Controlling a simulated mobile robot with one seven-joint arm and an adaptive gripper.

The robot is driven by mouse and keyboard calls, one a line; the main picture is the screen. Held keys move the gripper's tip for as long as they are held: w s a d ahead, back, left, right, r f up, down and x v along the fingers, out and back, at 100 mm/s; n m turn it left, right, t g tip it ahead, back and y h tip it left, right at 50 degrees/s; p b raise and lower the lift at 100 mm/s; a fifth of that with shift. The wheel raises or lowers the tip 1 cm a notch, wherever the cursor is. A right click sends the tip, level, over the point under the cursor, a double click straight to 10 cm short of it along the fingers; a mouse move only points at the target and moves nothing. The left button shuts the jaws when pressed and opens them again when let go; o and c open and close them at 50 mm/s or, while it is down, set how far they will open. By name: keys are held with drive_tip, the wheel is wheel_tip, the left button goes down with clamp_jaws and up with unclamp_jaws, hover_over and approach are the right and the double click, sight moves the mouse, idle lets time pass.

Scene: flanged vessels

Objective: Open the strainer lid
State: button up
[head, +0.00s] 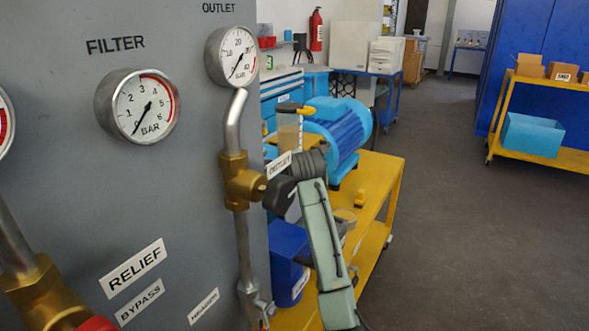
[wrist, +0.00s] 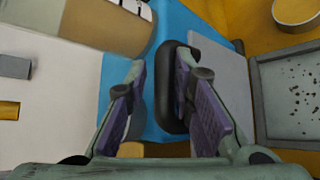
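In the wrist view my gripper (wrist: 160,75) has its two purple-padded fingers apart. A black rounded handle (wrist: 172,60) lies between them, close to the right finger; I cannot tell whether they touch. I cannot tell for sure that this handle belongs to the strainer lid. A tan-filled cylinder (wrist: 115,30) shows just beyond the left finger. In the head view a similar clear vessel (head: 289,132) stands beside the blue pump motor (head: 345,130), with a dark and yellow piece at its top. My green arm crosses in front of the bench there, and my fingertips cannot be made out.
The grey gauge panel (head: 70,210) fills the left, with the brass outlet valve (head: 240,180) close to my arm. A yellow bench (head: 375,185) carries the pump. A grey tray with dark specks (wrist: 295,95) and a round dish (wrist: 297,10) lie right of my gripper.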

drive_tip(key=shift+f, duration=0.15)
drive_tip(key=v, duration=1.2)
